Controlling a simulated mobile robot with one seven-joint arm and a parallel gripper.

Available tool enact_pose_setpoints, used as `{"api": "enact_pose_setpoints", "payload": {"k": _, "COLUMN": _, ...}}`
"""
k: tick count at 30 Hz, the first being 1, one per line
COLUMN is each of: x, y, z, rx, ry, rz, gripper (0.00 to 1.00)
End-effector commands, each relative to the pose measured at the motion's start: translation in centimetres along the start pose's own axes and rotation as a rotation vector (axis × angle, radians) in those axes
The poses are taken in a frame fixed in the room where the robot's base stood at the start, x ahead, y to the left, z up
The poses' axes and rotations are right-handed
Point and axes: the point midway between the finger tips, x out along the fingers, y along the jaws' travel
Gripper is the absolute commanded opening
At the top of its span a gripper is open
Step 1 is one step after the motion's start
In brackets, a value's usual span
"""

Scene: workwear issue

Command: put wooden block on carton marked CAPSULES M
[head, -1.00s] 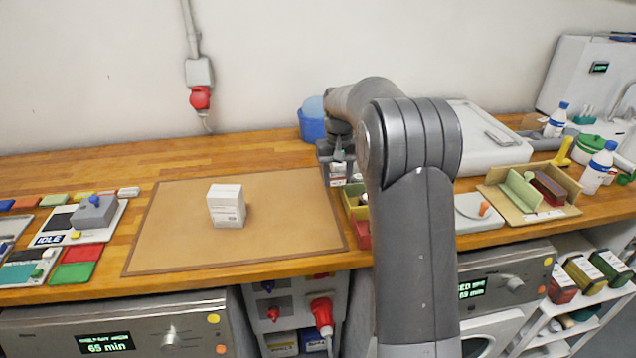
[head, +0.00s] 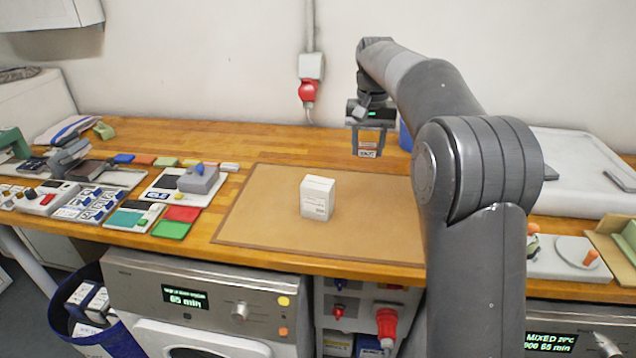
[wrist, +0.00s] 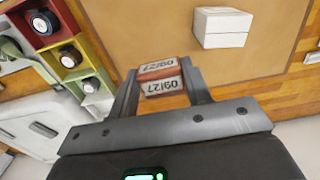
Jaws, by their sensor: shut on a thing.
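My gripper (head: 368,149) is shut on a small reddish-brown block with white labels, which I take to be the wooden block (wrist: 158,69). In the wrist view the labels read 09/27, and the block sits between the two fingertips. In the head view it hangs in the air, up and to the right of a white carton (head: 317,199). The carton stands upright on the brown mat, with small print that I cannot read. It also shows in the wrist view (wrist: 222,27), apart from the block, with a bare top.
The brown mat (head: 260,225) around the carton is otherwise clear. A grey device (head: 198,180) and coloured tiles lie left of it. In the wrist view, a coloured compartment box (wrist: 75,55) holds round items. A red plug (head: 308,90) hangs on the wall.

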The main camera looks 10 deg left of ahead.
Motion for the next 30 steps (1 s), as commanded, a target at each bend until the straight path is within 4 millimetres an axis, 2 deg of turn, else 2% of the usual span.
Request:
{"api": "enact_pose_setpoints", "payload": {"k": 5, "x": 0.6, "y": -2.7, "z": 0.0, "rx": -0.002, "ry": -0.003, "rz": 0.001, "gripper": 0.23}}
{"api": "enact_pose_setpoints", "payload": {"k": 12, "x": 3.9, "y": -8.0, "z": -0.9, "rx": -0.003, "ry": -0.003, "rz": 0.001, "gripper": 0.23}}
{"api": "enact_pose_setpoints", "payload": {"k": 18, "x": 6.0, "y": -11.5, "z": -1.5, "rx": -0.001, "ry": 0.0, "rz": 0.001, "gripper": 0.23}}
{"api": "enact_pose_setpoints", "payload": {"k": 25, "x": 7.0, "y": -12.4, "z": -1.7, "rx": 0.002, "ry": -0.002, "rz": 0.001, "gripper": 0.23}}
{"api": "enact_pose_setpoints", "payload": {"k": 30, "x": 9.4, "y": -12.4, "z": -1.6, "rx": 0.001, "ry": -0.002, "rz": 0.001, "gripper": 0.23}}
